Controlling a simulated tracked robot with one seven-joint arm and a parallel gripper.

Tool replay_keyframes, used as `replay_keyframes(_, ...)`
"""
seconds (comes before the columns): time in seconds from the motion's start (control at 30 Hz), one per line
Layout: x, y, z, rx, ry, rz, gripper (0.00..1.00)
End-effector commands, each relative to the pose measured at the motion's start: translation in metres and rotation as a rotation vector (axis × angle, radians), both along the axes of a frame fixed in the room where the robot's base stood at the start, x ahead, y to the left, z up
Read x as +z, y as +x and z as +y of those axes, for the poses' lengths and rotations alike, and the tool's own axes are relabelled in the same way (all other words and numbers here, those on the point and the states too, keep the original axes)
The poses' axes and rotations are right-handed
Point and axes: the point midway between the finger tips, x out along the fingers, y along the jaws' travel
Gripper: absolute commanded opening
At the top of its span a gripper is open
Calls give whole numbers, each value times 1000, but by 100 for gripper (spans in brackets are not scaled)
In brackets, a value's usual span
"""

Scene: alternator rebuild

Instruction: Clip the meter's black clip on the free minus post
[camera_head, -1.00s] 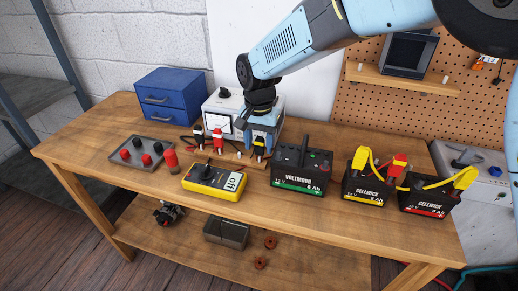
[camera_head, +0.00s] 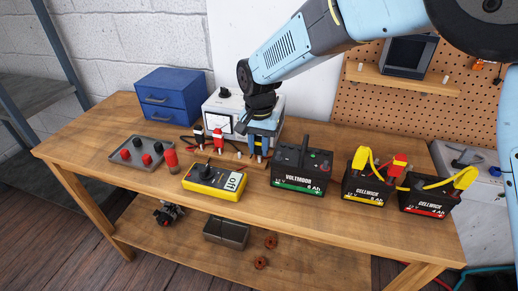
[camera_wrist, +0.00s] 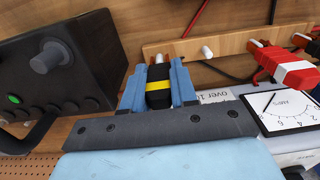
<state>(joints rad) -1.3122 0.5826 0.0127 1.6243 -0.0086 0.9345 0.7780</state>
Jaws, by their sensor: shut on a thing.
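My gripper (camera_wrist: 158,86) is shut on a black clip (camera_wrist: 159,94) with a yellow band, at the wooden clip rail (camera_wrist: 225,42). In the head view my gripper (camera_head: 261,146) is low behind the yellow meter (camera_head: 214,181), and its fingers largely hide the clip. The meter lies on the bench and its display seems to read "off". The VOLTMOOR battery (camera_head: 299,172) stands right of my gripper. Two CELLWICK batteries (camera_head: 364,189) (camera_head: 424,201) stand further right, with yellow clips, a yellow lead and a red clip on top. I cannot tell which post is the free minus.
A red clip with a white band (camera_wrist: 285,65) sits on the rail beside my gripper. A grey box with a dial (camera_head: 218,122) stands behind.

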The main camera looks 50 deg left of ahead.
Motion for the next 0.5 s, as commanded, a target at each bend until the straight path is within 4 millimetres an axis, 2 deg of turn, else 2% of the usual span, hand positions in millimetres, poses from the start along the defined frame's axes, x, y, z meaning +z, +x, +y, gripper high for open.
replay_keyframes(0.23,8,0,0,0,1,0,13)
replay_keyframes(0.5,33,0,0,0,2,0,13)
